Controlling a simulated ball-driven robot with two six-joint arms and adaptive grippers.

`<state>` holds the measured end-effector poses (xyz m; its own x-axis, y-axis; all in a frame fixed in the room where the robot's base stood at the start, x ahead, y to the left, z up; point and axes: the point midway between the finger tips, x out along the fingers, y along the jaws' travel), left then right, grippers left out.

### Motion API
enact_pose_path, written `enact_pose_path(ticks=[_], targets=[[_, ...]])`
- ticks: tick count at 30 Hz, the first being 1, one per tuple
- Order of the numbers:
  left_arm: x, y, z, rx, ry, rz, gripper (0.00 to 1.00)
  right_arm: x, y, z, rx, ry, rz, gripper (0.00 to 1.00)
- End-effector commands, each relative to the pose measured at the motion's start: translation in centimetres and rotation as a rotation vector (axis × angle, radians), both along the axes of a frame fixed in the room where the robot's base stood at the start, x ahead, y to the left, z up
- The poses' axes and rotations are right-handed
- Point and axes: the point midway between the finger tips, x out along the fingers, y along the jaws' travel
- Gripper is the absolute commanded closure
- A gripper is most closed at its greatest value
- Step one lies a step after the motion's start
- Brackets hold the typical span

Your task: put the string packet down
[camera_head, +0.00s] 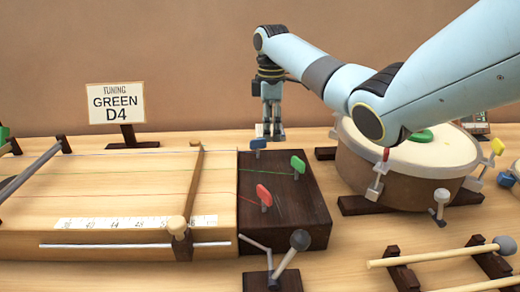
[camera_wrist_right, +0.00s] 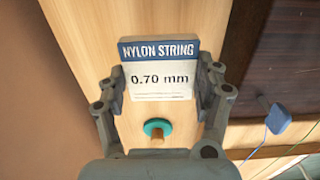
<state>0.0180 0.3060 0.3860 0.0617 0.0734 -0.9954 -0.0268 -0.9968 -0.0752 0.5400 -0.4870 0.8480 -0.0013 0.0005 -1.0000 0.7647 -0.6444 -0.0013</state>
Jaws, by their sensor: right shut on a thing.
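The string packet (camera_wrist_right: 158,52) is a small white card with a blue band reading "NYLON STRING" and "0.70 mm" below. My right gripper (camera_wrist_right: 160,82) is shut on it, one finger at each side edge. In the head view the right gripper (camera_head: 271,118) points straight down behind the dark block of the string board, and the packet (camera_head: 263,131) shows small and pale between its fingertips, near the back of the table. I cannot tell whether the packet touches the table. My left gripper is not in view.
The string board (camera_head: 110,180) fills the left, with a dark end block (camera_head: 300,215) and coloured pegs. A drum (camera_head: 390,175) stands at right, mallets (camera_head: 440,256) in front. A sign (camera_head: 116,103) reads "GREEN D4". A teal ring on a peg (camera_wrist_right: 157,127) is near the packet.

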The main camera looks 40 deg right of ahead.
Motion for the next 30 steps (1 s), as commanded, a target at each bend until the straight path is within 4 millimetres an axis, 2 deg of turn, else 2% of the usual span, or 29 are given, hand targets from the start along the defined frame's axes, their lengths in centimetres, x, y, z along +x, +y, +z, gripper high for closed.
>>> enact_pose_path(ticks=[3, 6, 10, 16, 27, 28, 30], targets=[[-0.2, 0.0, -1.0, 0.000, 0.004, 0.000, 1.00, 1.8, 0.8, -1.4, 0.002, 0.001, 0.000, 0.54], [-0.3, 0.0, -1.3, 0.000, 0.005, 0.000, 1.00, 2.6, 1.0, -1.8, 0.001, 0.001, 0.000, 0.54], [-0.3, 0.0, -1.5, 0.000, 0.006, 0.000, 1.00, 2.7, 1.1, -2.5, -0.001, 0.002, 0.000, 0.54], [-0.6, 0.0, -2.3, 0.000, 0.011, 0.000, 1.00, 2.6, 1.1, -5.6, -0.001, 0.003, 0.001, 0.54], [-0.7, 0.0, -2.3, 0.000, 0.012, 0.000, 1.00, 2.6, 1.0, -6.0, -0.002, 0.001, 0.001, 0.54], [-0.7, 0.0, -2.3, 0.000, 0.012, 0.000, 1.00, 2.6, 1.0, -6.0, -0.002, 0.001, 0.001, 0.29], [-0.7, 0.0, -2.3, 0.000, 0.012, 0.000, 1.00, 2.6, 1.0, -6.0, -0.002, 0.001, 0.001, 0.20]])
